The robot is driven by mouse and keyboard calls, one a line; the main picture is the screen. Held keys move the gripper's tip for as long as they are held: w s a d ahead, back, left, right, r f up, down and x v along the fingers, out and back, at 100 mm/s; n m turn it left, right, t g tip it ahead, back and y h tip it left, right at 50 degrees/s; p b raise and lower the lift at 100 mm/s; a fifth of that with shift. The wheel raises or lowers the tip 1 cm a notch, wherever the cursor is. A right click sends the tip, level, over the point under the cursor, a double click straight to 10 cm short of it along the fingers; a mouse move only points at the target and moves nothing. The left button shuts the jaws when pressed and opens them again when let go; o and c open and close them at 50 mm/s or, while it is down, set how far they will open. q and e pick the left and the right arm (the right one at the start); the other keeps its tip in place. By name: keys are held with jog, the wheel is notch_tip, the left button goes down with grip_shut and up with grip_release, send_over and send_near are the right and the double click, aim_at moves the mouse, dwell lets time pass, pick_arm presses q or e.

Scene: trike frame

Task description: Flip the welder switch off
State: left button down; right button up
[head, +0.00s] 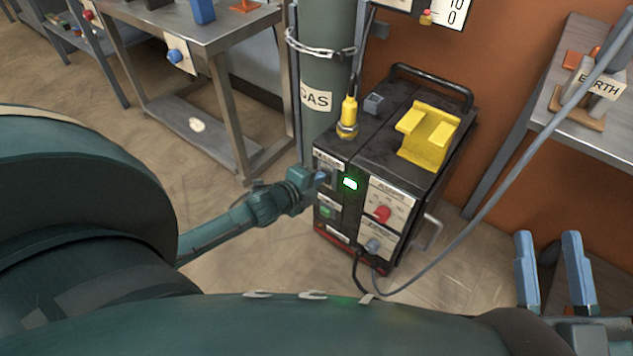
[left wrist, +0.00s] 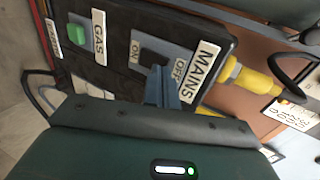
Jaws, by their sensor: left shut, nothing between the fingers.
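The welder (head: 375,150) is a black box on the floor with a green light (head: 350,184) lit on its front. In the left wrist view its panel carries a MAINS label (left wrist: 203,72) beside a grey switch plate (left wrist: 148,46) marked ON and OFF. My left gripper (head: 320,178) is shut and empty at this switch; its blue fingertips (left wrist: 162,82) overlap the plate. I cannot tell whether they touch it. They hide part of the switch, so its position is unclear. My right gripper (head: 554,270) is open and empty at the lower right, away from the welder.
A green GAS switch (left wrist: 77,32) is near the mains switch. The front also has a red knob (head: 382,214). A green cylinder (head: 325,70) stands behind left. Cables (head: 480,210) run from the front to the right. Metal tables (head: 235,30) stand on either side.

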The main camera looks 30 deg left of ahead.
jog(key=shift+r, duration=0.15)
